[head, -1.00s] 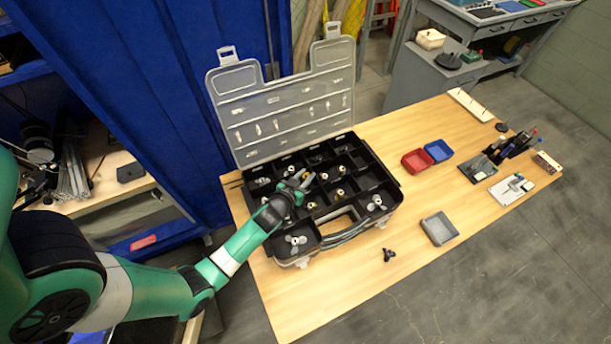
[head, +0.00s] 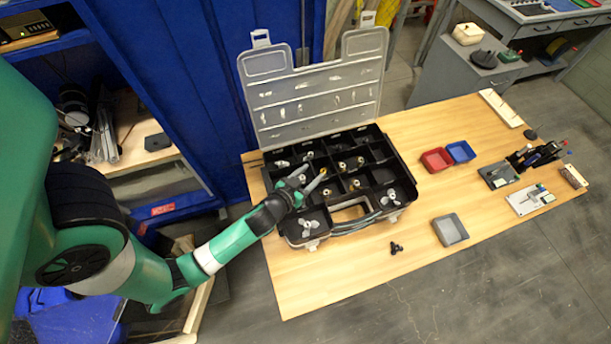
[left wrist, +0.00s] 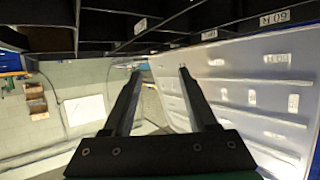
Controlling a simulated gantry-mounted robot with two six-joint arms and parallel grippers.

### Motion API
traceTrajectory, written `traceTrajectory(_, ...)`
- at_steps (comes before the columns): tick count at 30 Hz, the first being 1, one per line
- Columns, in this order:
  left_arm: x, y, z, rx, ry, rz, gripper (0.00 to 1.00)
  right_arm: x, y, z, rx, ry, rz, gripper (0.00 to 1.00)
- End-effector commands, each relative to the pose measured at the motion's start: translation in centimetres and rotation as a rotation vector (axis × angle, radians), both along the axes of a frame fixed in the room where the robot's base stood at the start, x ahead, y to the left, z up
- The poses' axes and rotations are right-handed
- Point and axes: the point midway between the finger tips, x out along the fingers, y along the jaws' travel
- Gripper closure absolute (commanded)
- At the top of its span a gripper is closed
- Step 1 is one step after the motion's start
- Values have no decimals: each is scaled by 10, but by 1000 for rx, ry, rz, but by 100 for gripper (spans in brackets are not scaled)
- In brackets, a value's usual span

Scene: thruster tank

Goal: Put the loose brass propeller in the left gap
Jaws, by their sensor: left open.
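An open black compartment case (head: 420,205) stands on the wooden table, its clear lid (head: 315,92) raised behind it. Small brass-toned and grey pieces (head: 342,166) sit in several compartments. Pale three-bladed propellers lie in the front left (head: 310,227) and front right (head: 390,197) compartments. A dark three-bladed propeller (head: 396,248) lies loose on the table in front of the case; its brass colour does not show. My left gripper (head: 308,181) is open and empty above the left part of the case. In the left wrist view its fingers (left wrist: 159,72) are apart. I cannot tell which space is the left gap.
A grey tray (head: 450,230), a red bin (head: 437,160) and a blue bin (head: 461,152) stand right of the case. Tools and small boards (head: 530,198) lie at the table's right end. The front of the table is mostly clear.

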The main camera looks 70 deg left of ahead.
Motion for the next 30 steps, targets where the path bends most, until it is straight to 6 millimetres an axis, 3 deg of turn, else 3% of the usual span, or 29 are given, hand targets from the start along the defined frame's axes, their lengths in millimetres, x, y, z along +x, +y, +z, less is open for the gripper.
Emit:
traceTrajectory(7,-20,-16,10,1,1,0,42,0,0,0,0,0,0,50)
traceTrajectory(20,-13,-16,18,6,-16,-5,42,0,0,0,0,0,0,50)
traceTrajectory(23,20,-16,53,28,-90,-37,42,0,0,0,0,0,0,50)
traceTrajectory(25,57,-20,101,54,-183,-78,42,0,0,0,0,0,0,50)
traceTrajectory(26,74,-23,127,67,-230,-100,42,0,0,0,0,0,0,50)
traceTrajectory(29,126,-48,230,113,-412,-196,42,0,0,0,0,0,0,50)
traceTrajectory(30,140,-62,274,132,-485,-239,42,0,0,0,0,0,0,50)
